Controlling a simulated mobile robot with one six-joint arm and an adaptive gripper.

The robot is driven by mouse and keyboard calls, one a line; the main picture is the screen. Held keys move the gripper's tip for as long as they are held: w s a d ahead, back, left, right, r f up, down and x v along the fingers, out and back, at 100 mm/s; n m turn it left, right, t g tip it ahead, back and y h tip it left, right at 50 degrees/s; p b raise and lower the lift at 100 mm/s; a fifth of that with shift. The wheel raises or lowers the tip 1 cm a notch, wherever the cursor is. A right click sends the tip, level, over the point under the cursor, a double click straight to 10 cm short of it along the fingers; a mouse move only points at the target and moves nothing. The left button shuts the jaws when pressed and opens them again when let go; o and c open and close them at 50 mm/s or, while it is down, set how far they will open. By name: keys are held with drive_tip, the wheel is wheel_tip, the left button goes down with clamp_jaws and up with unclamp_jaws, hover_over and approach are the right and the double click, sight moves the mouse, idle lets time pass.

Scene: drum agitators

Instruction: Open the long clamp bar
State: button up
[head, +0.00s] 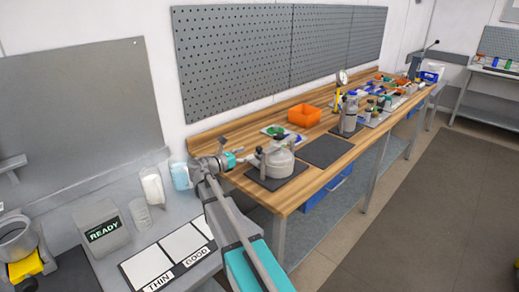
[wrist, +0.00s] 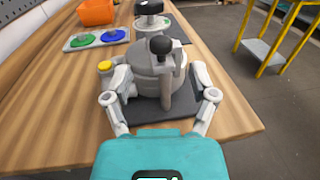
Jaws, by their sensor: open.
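A grey lidded pot (head: 279,163) stands on a dark mat at the near end of the wooden bench. It also shows in the wrist view (wrist: 148,78). A grey bar (wrist: 167,90) with a black ball knob (wrist: 160,45) stands roughly upright at the pot's near side; it looks like the long clamp bar. A second black knob (wrist: 148,7) rises behind the lid. My gripper (wrist: 161,78) is open, with one finger on each side of the bar and apart from it. In the head view my gripper (head: 244,159) is just left of the pot.
A yellow cap (wrist: 105,66) sits beside my left finger. A tray with a green disc (wrist: 81,40) and a blue disc (wrist: 112,35) lies behind, near an orange bin (wrist: 96,11). An empty dark mat (head: 327,151) lies right of the pot.

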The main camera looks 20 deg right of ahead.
sight(259, 147)
drive_tip(key=shift+w+d, duration=0.2)
drive_tip(key=shift+d, duration=0.85)
drive_tip(key=shift+w+d, duration=0.2)
drive_tip(key=shift+d, duration=0.85)
drive_tip(key=shift+w+d, duration=0.2)
drive_tip(key=shift+d, duration=0.85)
clamp_jaws()
